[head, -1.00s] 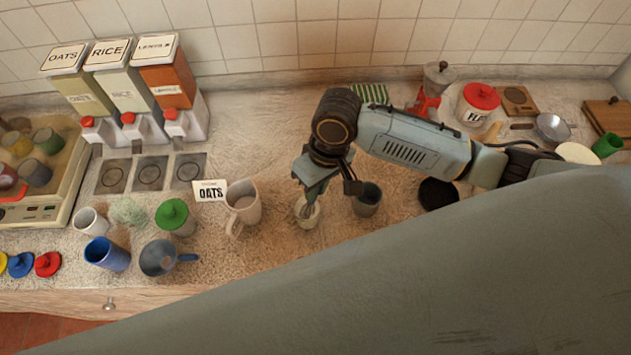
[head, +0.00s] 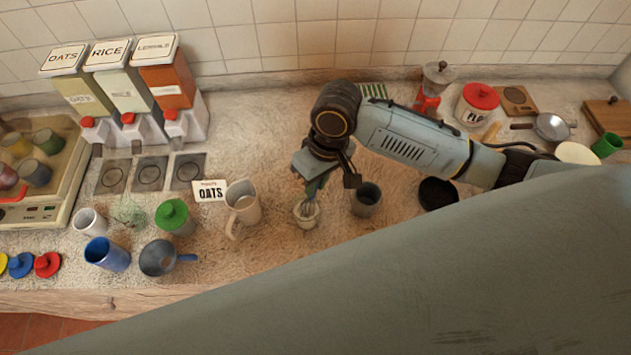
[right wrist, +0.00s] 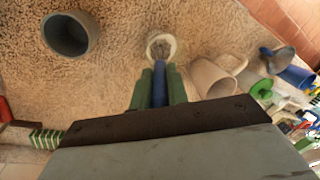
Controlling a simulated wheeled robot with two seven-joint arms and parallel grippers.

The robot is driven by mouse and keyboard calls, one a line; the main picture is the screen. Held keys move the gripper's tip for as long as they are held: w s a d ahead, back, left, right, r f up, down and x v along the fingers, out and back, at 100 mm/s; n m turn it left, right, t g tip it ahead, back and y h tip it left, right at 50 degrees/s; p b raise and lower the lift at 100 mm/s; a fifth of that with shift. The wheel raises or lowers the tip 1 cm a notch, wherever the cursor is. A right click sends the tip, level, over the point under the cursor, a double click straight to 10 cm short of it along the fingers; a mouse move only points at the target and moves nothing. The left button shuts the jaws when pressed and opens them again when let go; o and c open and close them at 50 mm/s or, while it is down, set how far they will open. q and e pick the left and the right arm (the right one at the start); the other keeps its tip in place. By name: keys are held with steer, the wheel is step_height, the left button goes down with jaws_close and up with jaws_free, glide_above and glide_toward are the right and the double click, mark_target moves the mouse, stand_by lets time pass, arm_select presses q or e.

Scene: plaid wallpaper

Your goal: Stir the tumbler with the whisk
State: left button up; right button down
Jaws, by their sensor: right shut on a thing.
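My right gripper (head: 318,188) points down over a small cream tumbler (head: 306,222) standing on the counter in the head view. The gripper is shut on the whisk (head: 309,207), whose lower end is inside the tumbler's mouth. In the right wrist view, the whisk's blue handle (right wrist: 159,86) sits between the two green fingers (right wrist: 159,92), with the tumbler (right wrist: 176,46) just beyond. How deep the whisk reaches, and any contents, I cannot tell. My left gripper is not in view.
A grey cup (head: 366,199) stands close to the tumbler's right, and a beige mug (head: 243,208) to its left. A dark round thing (head: 437,194) lies farther right. A green-lidded jar (head: 174,216) and a blue cup (head: 107,254) stand left. Counter in front is clear.

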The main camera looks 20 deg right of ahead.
step_height(320, 180, up, 8)
steer(key=d, duration=0.1)
steer(key=shift+w+d+f, duration=0.2)
steer(key=shift+d+f, duration=0.05)
stand_by(0.4)
stand_by(0.7)
steer(key=shift+r, duration=2.5)
